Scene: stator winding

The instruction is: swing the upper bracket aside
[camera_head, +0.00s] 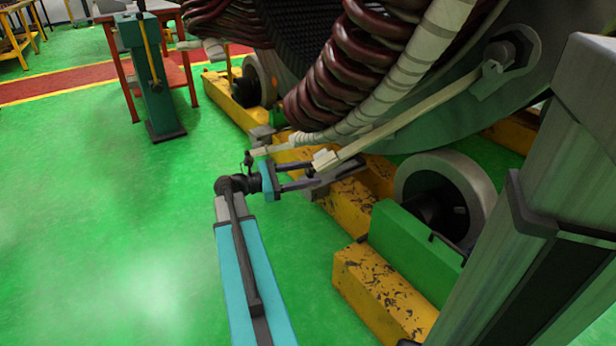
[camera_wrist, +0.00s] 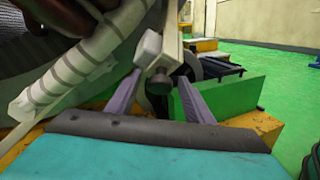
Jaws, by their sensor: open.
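The upper bracket (camera_head: 405,118) is a long cream bar, slanting from a bolted pivot (camera_head: 505,55) on the stator's grey side down to a block-like end (camera_head: 325,159). My gripper (camera_head: 313,176) is open, with its fingers just below and beside that end. In the wrist view, the bracket's pale block (camera_wrist: 148,48) shows just beyond and above my fingertips (camera_wrist: 160,79). The wrapped white coil lead (camera_wrist: 75,72) lies left of the fingers in that view.
The stator's dark red coils (camera_head: 345,75) hang close above my gripper. Yellow support beams (camera_head: 350,208), a green block (camera_head: 412,240) and a grey roller (camera_head: 448,195) stand below and to the right.

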